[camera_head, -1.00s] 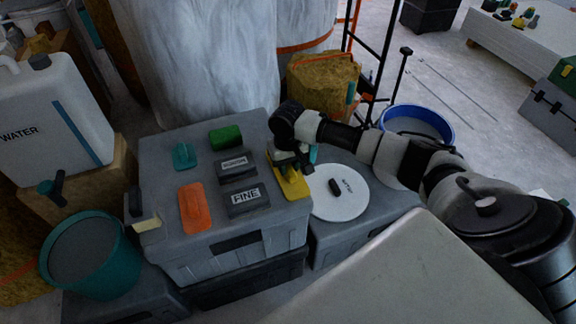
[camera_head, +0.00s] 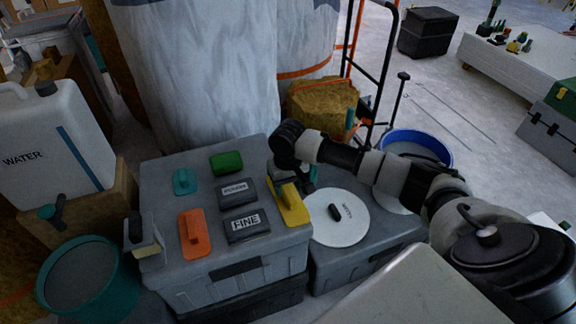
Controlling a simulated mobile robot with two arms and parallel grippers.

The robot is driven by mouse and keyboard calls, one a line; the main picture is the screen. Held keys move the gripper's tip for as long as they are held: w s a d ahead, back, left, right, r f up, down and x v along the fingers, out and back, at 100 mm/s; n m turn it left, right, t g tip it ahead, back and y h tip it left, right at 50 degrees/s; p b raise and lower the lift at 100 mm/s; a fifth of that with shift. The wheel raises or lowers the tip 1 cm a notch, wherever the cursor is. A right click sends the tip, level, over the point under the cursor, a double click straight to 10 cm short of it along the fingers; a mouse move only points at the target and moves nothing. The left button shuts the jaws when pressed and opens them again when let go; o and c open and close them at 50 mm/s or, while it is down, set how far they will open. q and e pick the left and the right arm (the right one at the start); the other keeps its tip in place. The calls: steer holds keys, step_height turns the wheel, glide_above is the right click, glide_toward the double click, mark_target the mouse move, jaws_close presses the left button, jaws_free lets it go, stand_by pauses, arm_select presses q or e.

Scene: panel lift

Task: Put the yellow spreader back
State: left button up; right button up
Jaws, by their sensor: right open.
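The yellow spreader (camera_head: 291,207) lies on the right end of the grey case lid (camera_head: 170,251), close to its edge. My right gripper (camera_head: 308,180) is open just behind and to the right of the spreader's far end. The gripper is partly hidden by its own wrist, and I cannot tell whether it touches the spreader. My left gripper is not in view.
The lid also bears an orange float (camera_head: 194,233), a teal tool (camera_head: 184,181), a green block (camera_head: 226,162) and two dark labelled blocks, one marked FINE (camera_head: 246,224). A teal bucket (camera_head: 85,280) stands left.

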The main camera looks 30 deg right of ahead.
mark_target(288, 192)
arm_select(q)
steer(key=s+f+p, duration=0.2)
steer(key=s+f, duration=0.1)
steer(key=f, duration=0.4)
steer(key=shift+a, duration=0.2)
arm_select(e)
step_height(288, 192, up, 10)
steer(key=shift+f, duration=0.15)
steer(key=shift+a, duration=0.1)
